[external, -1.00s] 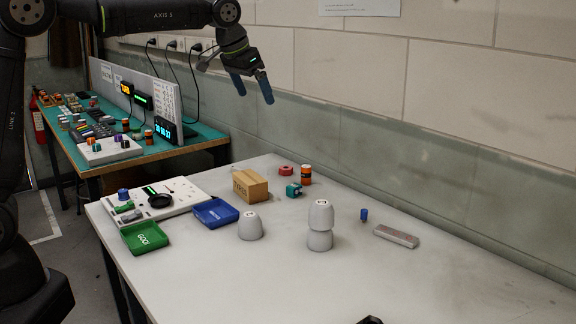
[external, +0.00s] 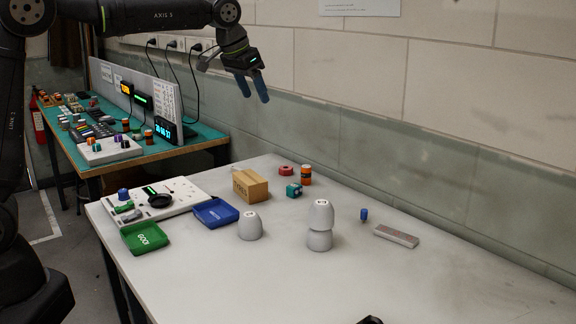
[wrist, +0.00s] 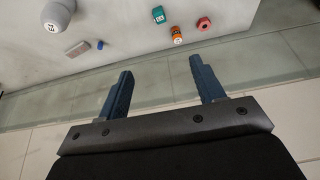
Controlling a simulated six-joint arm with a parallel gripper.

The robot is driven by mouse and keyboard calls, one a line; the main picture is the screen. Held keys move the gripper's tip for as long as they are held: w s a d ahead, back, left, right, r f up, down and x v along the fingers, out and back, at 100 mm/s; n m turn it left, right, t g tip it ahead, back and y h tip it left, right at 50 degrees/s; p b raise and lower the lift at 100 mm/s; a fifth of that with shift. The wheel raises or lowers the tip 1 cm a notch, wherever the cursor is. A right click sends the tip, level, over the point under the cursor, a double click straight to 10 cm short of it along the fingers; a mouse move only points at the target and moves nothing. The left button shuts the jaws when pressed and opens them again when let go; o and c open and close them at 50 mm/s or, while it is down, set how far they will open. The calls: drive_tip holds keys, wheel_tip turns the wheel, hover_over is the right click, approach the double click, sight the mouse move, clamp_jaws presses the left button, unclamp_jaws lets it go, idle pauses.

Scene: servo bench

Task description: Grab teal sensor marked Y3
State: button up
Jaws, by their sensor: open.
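A small teal block (external: 293,190) with a pale label sits on the white bench, just in front of an orange-and-dark cylinder. It also shows in the wrist view (wrist: 158,14) at the top centre. Its label is too small to read surely. My gripper (external: 254,92) is open and empty, high above the bench and up and left of the teal block in the external view. In the wrist view both blue fingers of my gripper (wrist: 160,70) are apart with nothing between them.
Close to the teal block are the orange cylinder (external: 305,174), a red ring-like part (external: 286,170) and a wooden block (external: 250,186). The wall rises behind.

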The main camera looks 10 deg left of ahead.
drive_tip(key=w+d+f+n+g, duration=0.35)
drive_tip(key=w+f+n, duration=0.3)
drive_tip(key=n, duration=0.25)
drive_tip(key=n+g, duration=0.2)
drive_tip(key=n, duration=0.9)
hover_over(293, 185)
drive_tip(key=w+a, duration=0.1)
wheel_tip(293, 185, down, 18)
drive_tip(key=shift+w+r, duration=0.1)
drive_tip(key=shift+r, duration=0.15)
drive_tip(key=shift+a+x, duration=0.15)
drive_tip(key=shift+x, duration=1.15)
drive_tip(key=shift+a+x, duration=0.1)
drive_tip(key=shift+x, duration=1.25)
drive_tip(key=shift+g, duration=0.25)
drive_tip(key=c, duration=1.1)
drive_tip(key=shift+o, duration=0.2)
